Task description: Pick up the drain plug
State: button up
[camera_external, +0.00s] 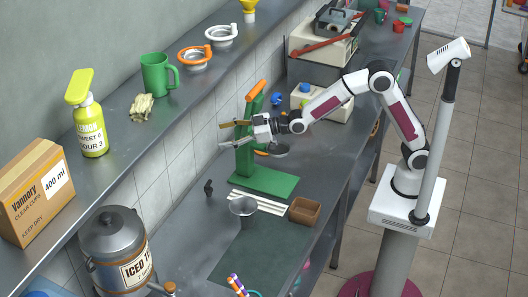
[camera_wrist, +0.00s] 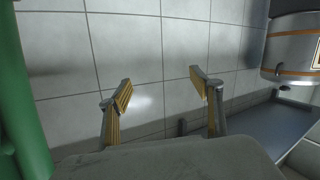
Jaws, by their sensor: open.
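A small dark upright piece (camera_external: 208,187), which looks like the drain plug, stands on the counter near the tiled wall, left of the green press base. In the wrist view a small dark shape (camera_wrist: 182,128) shows low beside the right finger, partly hidden; it may be the same piece. My gripper (camera_external: 224,134) is open and empty, above the counter by the green press (camera_external: 250,140), well above the dark piece. In the wrist view my gripper (camera_wrist: 162,90) has its fingers wide apart, facing the tiled wall.
The green press post (camera_wrist: 25,100) stands close at the left of the wrist view. The iced tea urn (camera_external: 115,245) is at the lower left. A raised shelf (camera_external: 205,85) runs along the wall.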

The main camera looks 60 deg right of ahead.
notch_tip(320, 180, down, 13)
jog(key=w+m+h, duration=0.2)
jog(key=w, duration=0.1)
jog(key=m+h, duration=0.2)
jog(key=m, duration=0.1)
send_near(208, 183)
jog(key=shift+w+f, duration=0.8)
jog(key=shift+w, duration=0.3)
jog(key=shift+w, duration=0.1)
jog(key=shift+x, duration=1.25)
jog(key=shift+a, duration=0.1)
jog(key=shift+x, duration=2.55)
jog(key=c, duration=1.2)
